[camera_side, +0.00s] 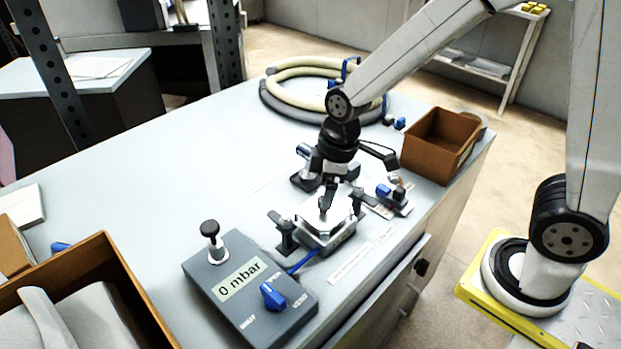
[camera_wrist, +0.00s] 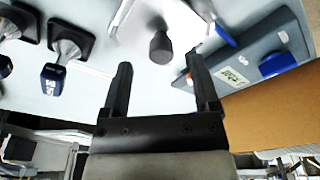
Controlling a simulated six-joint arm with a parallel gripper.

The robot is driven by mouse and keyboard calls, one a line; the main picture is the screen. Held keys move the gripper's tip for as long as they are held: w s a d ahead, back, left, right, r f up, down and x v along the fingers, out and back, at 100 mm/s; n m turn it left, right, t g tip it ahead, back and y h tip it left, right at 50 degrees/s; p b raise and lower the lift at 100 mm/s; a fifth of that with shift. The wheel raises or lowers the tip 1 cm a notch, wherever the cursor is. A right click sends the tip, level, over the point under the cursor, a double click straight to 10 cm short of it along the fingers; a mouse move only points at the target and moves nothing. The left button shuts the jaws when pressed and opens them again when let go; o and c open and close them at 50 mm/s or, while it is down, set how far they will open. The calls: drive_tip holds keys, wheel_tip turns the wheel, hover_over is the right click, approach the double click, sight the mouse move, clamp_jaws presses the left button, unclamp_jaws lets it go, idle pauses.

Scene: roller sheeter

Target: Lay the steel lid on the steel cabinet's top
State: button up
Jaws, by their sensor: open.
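The pale steel lid (camera_side: 342,211), a flat plate with a dark knob, sits over a small clamped metal block on the bench. I take the long pale bench top (camera_side: 150,195), with drawers or doors at its front, to be the steel cabinet's top. My gripper (camera_side: 326,200) is low over the lid, pointing down. In the wrist view my gripper (camera_wrist: 159,60) has its fingers apart, with nothing held; the dark knob (camera_wrist: 160,46) shows just beyond and between the fingertips. Whether the lid rests flat on the block is hard to tell.
A grey control box (camera_side: 250,290) reading "0 mbar" stands front left of the lid. Clamps flank the block. A brown bin (camera_side: 440,140) and a coiled hose (camera_side: 285,95) lie farther back. A brown box (camera_side: 110,250) is at lower left. The bench's left middle is clear.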

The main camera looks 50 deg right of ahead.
drive_tip(key=shift+w+a+f, duration=0.1)
drive_tip(key=shift+f, duration=0.8)
drive_tip(key=shift+w+a+f, duration=0.1)
drive_tip(key=shift+f, duration=0.75)
clamp_jaws()
